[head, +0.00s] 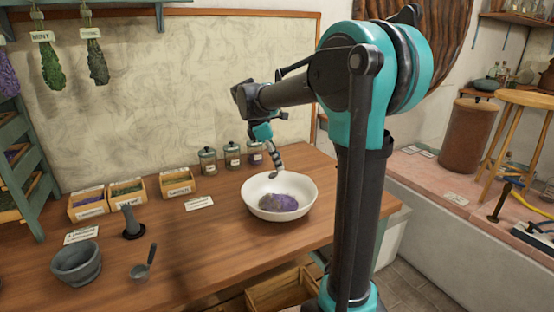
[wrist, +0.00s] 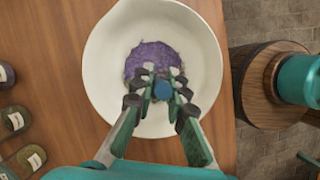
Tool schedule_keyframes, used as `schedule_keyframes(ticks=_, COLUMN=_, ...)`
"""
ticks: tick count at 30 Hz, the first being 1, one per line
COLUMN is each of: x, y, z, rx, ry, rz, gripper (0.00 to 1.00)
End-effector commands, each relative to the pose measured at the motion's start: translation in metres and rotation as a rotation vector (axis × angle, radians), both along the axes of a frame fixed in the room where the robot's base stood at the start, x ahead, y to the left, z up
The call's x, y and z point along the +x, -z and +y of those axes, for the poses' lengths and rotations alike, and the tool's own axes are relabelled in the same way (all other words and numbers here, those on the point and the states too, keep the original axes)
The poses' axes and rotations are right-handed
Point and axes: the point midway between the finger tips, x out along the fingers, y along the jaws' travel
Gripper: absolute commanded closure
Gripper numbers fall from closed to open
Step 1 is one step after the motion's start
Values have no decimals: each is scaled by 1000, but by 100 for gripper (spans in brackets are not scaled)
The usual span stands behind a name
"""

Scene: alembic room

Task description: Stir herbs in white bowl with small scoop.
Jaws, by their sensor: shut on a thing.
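The white bowl (head: 303,186) stands upright on the wooden table and also fills the middle of the wrist view (wrist: 105,60). Purple and greyish herbs (head: 278,202) lie in its bottom; they show purple in the wrist view (wrist: 152,56). My gripper (head: 276,172) is over the bowl, pointing down. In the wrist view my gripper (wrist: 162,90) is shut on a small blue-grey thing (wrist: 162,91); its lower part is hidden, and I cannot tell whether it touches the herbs. A small grey scoop (head: 139,271) lies on the table near the front, apart from my gripper.
A grey mortar (head: 77,266) and an upright dark pestle-like thing (head: 131,222) are at the left. Labelled herb boxes (head: 178,184) and lidded jars (head: 207,160) stand along the back. Bare table (head: 205,245) lies left of the bowl.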

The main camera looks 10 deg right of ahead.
Motion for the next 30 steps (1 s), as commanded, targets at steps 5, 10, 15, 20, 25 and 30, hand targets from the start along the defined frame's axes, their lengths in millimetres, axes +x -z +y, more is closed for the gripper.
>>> schedule_keyframes(ticks=5, x=0, y=3, z=0, rx=-14, ry=-28, rz=6, gripper=100)
schedule_keyframes(ticks=10, x=0, y=12, z=0, rx=-14, ry=-28, rz=6, gripper=100)
schedule_keyframes(ticks=15, x=0, y=25, z=0, rx=-14, ry=-27, rz=6, gripper=100)
schedule_keyframes(ticks=20, x=0, y=38, z=0, rx=-14, ry=-27, rz=6, gripper=100)
schedule_keyframes(ticks=25, x=0, y=52, z=0, rx=-14, ry=-27, rz=6, gripper=100)
schedule_keyframes(ticks=30, x=0, y=66, z=0, rx=-14, ry=-27, rz=6, gripper=100)
